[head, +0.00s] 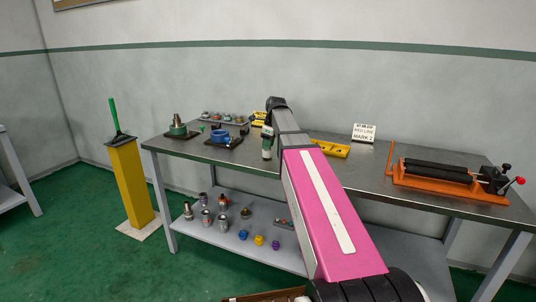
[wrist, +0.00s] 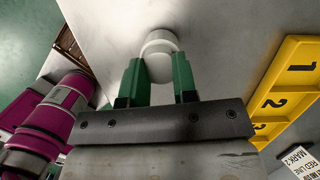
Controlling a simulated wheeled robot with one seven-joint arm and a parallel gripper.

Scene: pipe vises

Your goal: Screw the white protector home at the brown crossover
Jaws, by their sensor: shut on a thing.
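My gripper (wrist: 160,75) has green fingers closed on the sides of a white round protector (wrist: 159,45) in the wrist view. In the head view my gripper (head: 267,133) is above the front part of the bench, pointing down. A brownish-grey fitting (head: 178,120), possibly the brown crossover, stands upright in a green vise (head: 178,131) at the bench's left end, well left of my gripper. I cannot be sure of its colour. The protector is apart from it. The crossover does not show clearly in the wrist view.
A blue vise (head: 220,136) stands between the green vise and my gripper. A tray of small parts (head: 222,118) is behind it. A yellow numbered holder (wrist: 283,90), a sign (head: 364,132) and an orange roller stand (head: 450,183) are to the right.

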